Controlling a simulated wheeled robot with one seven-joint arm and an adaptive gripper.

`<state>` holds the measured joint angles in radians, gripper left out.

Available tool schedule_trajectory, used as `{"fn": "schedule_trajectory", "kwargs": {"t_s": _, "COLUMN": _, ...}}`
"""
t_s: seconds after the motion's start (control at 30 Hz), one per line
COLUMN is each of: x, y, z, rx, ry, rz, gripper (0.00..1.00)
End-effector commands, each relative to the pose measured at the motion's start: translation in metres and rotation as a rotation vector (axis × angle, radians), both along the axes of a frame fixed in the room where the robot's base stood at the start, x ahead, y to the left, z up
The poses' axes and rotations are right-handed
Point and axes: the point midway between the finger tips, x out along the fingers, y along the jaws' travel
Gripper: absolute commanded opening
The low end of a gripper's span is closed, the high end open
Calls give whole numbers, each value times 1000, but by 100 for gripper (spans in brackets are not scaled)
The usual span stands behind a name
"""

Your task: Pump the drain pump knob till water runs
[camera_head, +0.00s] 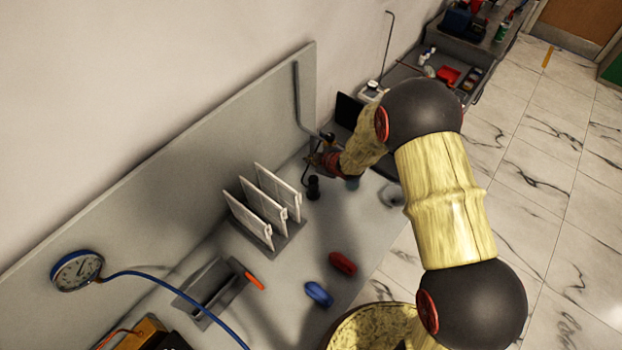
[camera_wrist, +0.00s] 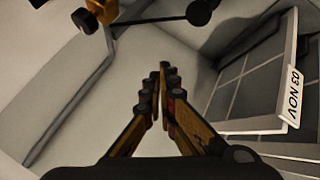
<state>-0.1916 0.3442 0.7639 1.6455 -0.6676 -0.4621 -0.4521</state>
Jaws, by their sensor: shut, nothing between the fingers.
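A black knob (camera_head: 313,188) stands on the grey bench, just in front of my gripper; I cannot tell for sure if it is the drain pump knob. In the wrist view a round black knob (camera_wrist: 200,12) on a thin dark rod shows at the top edge, beyond my fingertips and apart from them. My gripper (camera_wrist: 163,70) is shut and empty, its fingertips together. In the head view my gripper (camera_head: 318,158) is beside the pipe's lower end, partly hidden by its own wrist. No running water shows.
A grey pipe (camera_head: 298,95) runs down the back panel to a yellow fitting (camera_wrist: 100,9). Red (camera_head: 343,263) and blue (camera_head: 318,294) objects lie in front.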

Motion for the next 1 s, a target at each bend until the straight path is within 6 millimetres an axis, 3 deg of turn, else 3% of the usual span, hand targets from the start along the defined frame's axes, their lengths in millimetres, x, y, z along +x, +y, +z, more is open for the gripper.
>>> {"fn": "schedule_trajectory", "kwargs": {"t_s": 0.37, "x": -1, "y": 1, "z": -9, "rx": -1, "ry": 0, "rz": 1, "gripper": 0}}
{"fn": "schedule_trajectory", "kwargs": {"t_s": 1.0, "x": 0, "y": 1, "z": -84, "rx": -1, "ry": 0, "rz": 2, "gripper": 0}}
